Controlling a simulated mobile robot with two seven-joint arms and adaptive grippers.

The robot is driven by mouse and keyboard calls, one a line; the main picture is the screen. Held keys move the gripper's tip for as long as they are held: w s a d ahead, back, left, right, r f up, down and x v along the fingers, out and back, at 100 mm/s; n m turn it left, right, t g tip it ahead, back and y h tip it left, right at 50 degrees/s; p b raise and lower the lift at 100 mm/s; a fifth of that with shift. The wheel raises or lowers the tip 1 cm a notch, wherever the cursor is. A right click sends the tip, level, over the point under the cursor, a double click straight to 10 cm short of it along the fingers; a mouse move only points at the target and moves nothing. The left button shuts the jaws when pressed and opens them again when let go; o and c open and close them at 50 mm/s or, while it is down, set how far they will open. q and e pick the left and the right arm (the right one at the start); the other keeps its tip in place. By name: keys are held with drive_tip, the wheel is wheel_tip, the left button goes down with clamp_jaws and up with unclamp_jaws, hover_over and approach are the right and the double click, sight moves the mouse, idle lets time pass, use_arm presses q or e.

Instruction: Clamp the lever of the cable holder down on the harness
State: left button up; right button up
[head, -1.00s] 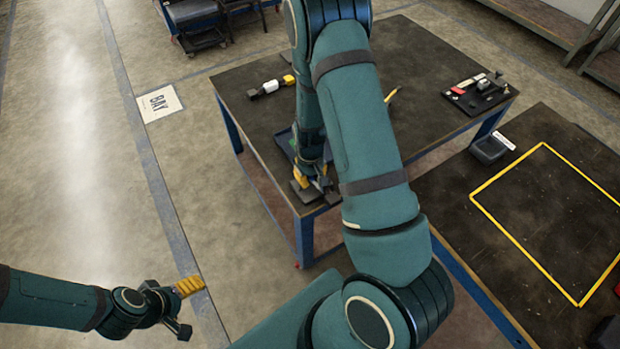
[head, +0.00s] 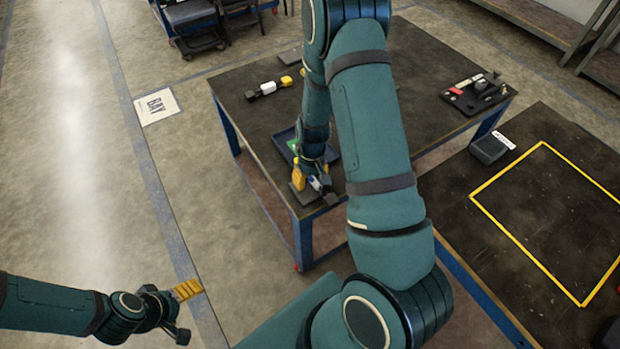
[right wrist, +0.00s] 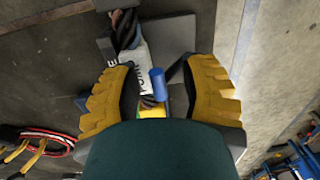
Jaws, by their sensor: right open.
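In the right wrist view, a dark square plate (right wrist: 176,36) lies at the table edge, apparently the base of the cable holder. A pale block with dark lettering (right wrist: 134,72), a blue cylinder (right wrist: 157,83) that may be the lever's end, and dark strands (right wrist: 124,30), likely the harness, lie on or beside it. I cannot tell how far the lever is down. My right gripper (right wrist: 160,92) is open, with its yellow-padded fingers either side of the blue cylinder; it also shows in the head view (head: 314,184). My left gripper (head: 185,312) is open and empty over the floor.
A blue tray (head: 284,137) lies behind my right gripper. A white-and-yellow connector piece (head: 268,88) and a black fixture board (head: 462,97) lie farther back on the table (head: 245,115). Another table (head: 450,200) with a yellow outline stands right. Red cable (right wrist: 45,135) shows left in the wrist view.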

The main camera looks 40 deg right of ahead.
wheel_tip(320, 180, up, 12)
drive_tip(key=shift+d+f, duration=0.15)
drive_tip(key=shift+d, duration=0.05)
